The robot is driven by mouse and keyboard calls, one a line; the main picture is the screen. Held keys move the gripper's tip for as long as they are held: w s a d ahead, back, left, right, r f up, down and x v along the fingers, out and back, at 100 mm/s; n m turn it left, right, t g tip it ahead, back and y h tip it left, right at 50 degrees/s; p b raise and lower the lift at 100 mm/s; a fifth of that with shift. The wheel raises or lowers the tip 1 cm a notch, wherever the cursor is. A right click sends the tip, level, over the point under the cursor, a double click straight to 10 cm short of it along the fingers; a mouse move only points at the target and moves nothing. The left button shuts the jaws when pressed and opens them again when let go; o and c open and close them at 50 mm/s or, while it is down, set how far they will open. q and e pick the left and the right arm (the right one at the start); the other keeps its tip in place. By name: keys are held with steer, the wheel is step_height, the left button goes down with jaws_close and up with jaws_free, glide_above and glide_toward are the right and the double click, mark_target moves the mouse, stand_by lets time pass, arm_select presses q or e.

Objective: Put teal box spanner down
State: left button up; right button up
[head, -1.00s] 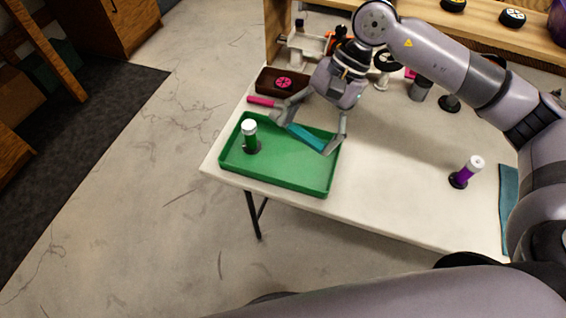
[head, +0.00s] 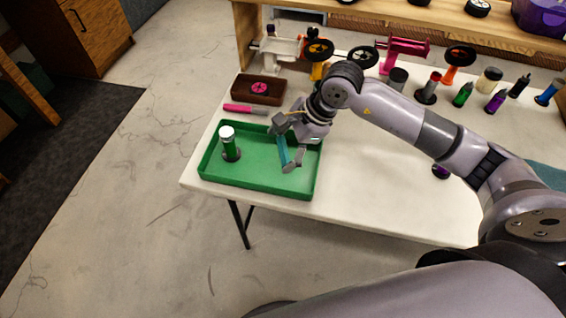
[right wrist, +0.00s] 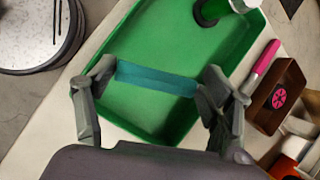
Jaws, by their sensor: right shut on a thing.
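The teal box spanner shows in the head view (head: 282,152) and the right wrist view (right wrist: 157,79). My right gripper (head: 287,146) is shut on it. In the right wrist view the spanner runs crosswise between the two fingers, one at each end. The spanner is over the right part of the green tray (head: 224,177). I cannot tell whether it touches the tray floor. My left gripper is not in view.
A green bottle with a white cap (head: 230,143) stands in the tray's left part. A pink-handled tool (head: 245,109) and a brown box with a pink wheel (head: 259,90) lie behind the tray. Several bottles and car parts stand at the back right. The front table area right of the tray is clear.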

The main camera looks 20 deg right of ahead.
step_height(320, 180, down, 3)
steer(key=shift+r, duration=0.1)
steer(key=shift+f, duration=0.5)
step_height(320, 180, down, 4)
steer(key=shift+r, duration=0.1)
steer(key=o, duration=1.3)
steer(key=shift+c, duration=0.2)
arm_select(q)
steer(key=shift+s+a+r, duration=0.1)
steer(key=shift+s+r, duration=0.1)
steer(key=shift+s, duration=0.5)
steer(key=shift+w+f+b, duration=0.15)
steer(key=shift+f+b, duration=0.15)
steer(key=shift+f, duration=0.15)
arm_select(e)
steer(key=v, duration=1.2)
